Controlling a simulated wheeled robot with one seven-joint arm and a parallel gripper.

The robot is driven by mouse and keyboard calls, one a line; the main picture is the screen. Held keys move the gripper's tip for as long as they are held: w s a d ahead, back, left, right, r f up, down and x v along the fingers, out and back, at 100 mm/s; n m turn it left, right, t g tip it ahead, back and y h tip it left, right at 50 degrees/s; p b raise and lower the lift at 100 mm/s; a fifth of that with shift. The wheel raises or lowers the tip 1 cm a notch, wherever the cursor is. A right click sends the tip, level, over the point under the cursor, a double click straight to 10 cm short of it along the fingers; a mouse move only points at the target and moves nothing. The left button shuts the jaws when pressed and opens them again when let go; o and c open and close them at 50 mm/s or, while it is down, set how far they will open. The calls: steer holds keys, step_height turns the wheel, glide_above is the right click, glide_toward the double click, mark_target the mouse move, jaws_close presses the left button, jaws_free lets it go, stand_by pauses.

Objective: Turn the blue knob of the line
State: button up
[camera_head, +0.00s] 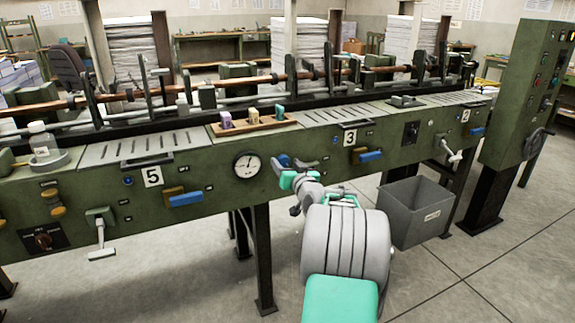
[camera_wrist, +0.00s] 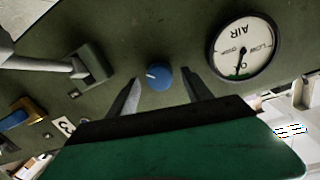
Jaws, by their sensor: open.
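The blue knob (camera_wrist: 159,76) is round, with a pale pointer mark, on the green machine panel in the wrist view. It lies between the two grey fingers of my gripper (camera_wrist: 161,84), which are spread apart with gaps on both sides. I cannot tell how far the tips are from the panel. In the head view my gripper (camera_head: 288,172) is at the panel just right of the round gauge (camera_head: 247,165). A bit of the blue knob (camera_head: 283,160) shows there, and my arm hides part of the panel around it.
The AIR gauge (camera_wrist: 243,47) is right of the knob in the wrist view, and a lever (camera_wrist: 85,65) sticks out on the left. A blue-and-yellow handle (camera_head: 368,155) is near the "3" plate. A grey bin (camera_head: 415,210) stands below. The floor in front is clear.

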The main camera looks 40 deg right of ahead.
steer(key=v, duration=0.7)
steer(key=shift+s+a, duration=0.15)
steer(key=shift+s, duration=0.2)
stand_by(1.4)
